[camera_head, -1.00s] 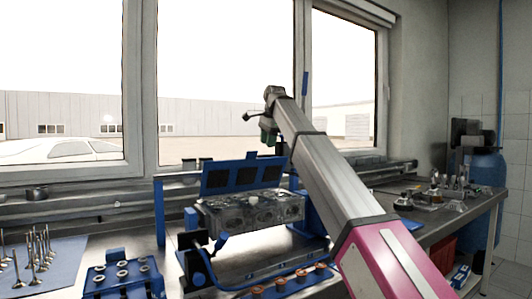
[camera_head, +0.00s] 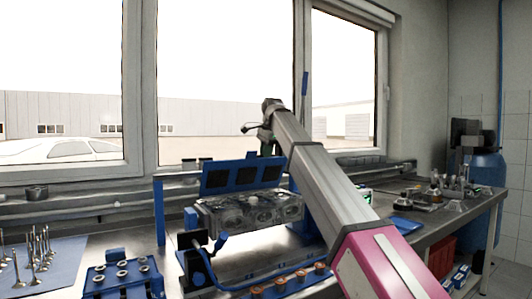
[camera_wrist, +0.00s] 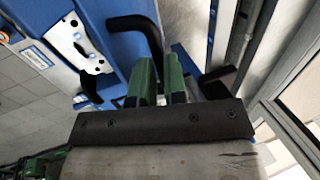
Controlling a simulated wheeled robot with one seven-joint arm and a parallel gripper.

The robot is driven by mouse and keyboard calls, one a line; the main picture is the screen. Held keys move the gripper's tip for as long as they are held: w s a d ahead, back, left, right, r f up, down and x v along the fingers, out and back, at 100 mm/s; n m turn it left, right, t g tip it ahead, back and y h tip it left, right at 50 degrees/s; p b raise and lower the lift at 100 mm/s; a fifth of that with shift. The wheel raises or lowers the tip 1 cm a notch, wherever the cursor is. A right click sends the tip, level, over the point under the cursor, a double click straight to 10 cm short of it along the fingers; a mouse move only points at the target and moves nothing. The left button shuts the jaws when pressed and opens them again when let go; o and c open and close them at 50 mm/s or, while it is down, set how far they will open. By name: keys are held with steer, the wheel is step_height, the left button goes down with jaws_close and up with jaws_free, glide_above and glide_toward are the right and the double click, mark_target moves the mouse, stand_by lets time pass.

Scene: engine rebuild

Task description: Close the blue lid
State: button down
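The blue lid (camera_head: 242,175) stands raised and tilted back behind the metal engine part (camera_head: 250,210) in the head view. It is a blue panel with several dark windows. My gripper (camera_head: 268,148) is by the lid's upper right corner, partly hidden by my arm. In the wrist view my gripper (camera_wrist: 160,75) shows two green fingers with a narrow gap between them. A curved black bar (camera_wrist: 148,28) runs close to the fingers on a blue surface (camera_wrist: 118,50). I cannot tell whether the fingers touch it.
A blue rack with metal rings (camera_head: 122,275) and a mat with upright valves (camera_head: 62,262) are on the left. Copper-coloured parts (camera_head: 280,284) stand in front. The window wall is behind, and a side bench (camera_head: 455,213) holds small items on the right.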

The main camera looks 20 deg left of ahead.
mark_target(276, 162)
steer(key=shift+s+d+f+t+y, duration=0.3)
steer(key=shift+s+d+y, duration=0.1)
steer(key=shift+s+d, duration=0.25)
steer(key=s+d+f+t+y, duration=0.1)
steer(key=d, duration=0.1)
steer(key=s+d+f+t+y, duration=0.1)
steer(key=s+d+f+y, duration=0.1)
steer(key=shift+s+d, duration=0.2)
steer(key=s+d+f+t+y, duration=0.1)
steer(key=f, duration=0.1)
steer(key=d+f+t+y, duration=0.1)
steer(key=s+d+f+t+y, duration=0.1)
steer(key=f+y, duration=0.1)
steer(key=shift+s+d+f+t, duration=0.2)
steer(key=shift+s+f+t, duration=0.1)
steer(key=shift+f, duration=0.05)
steer(key=shift+s+d+f+t+y, duration=0.15)
steer(key=shift+f+t+y, duration=0.2)
steer(key=shift+f, duration=0.3)
steer(key=shift+s+d+f, duration=0.1)
steer(key=shift+d+f, duration=0.1)
steer(key=shift+f, duration=0.75)
steer(key=c, duration=1.3)
jaws_free()
steer(key=shift+f, duration=0.15)
steer(key=shift+c, duration=0.2)
steer(key=shift+o, duration=0.9)
